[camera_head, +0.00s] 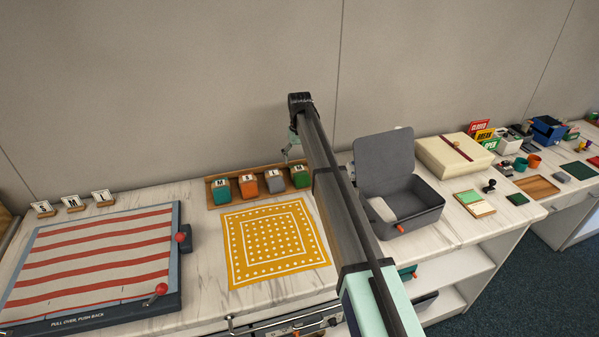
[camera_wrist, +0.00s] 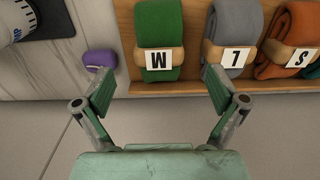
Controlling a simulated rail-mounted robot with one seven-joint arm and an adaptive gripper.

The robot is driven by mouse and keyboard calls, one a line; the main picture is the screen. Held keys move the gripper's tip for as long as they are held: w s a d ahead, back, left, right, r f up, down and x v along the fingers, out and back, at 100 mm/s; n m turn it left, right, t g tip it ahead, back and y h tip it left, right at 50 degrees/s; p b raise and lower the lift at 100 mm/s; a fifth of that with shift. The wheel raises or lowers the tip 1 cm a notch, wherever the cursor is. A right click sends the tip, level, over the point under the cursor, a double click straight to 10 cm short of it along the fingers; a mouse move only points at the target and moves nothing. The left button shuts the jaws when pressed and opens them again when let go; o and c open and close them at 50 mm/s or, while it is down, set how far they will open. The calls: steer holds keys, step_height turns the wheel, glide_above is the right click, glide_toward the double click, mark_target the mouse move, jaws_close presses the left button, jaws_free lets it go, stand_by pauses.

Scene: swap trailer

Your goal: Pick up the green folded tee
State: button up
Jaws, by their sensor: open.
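The green folded tee (camera_wrist: 158,25) has a tan band and a white tag marked M. In the wrist view it lies at the top centre, ahead of and between my fingertips. In the head view the green tee (camera_head: 301,177) is at the right end of the wooden tray (camera_head: 213,194). My gripper (camera_wrist: 160,88) is open, with nothing between its fingers. In the head view my gripper (camera_head: 293,143) is above the tray's right part, near the wall, partly hidden by my arm. I cannot tell its exact height above the tee.
A grey folded tee (camera_wrist: 236,32) and an orange one (camera_wrist: 293,38) lie beside the green one. A teal tee (camera_head: 222,189) is at the tray's left end. A small purple thing (camera_wrist: 101,59) sits beside the tray. An open grey case (camera_head: 417,204) stands to the right.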

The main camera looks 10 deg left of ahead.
mark_target(300, 170)
steer(key=shift+w+f+p, duration=0.15)
steer(key=shift+f+p, duration=1.35)
steer(key=shift+f, duration=2.45)
steer(key=c, duration=1.3)
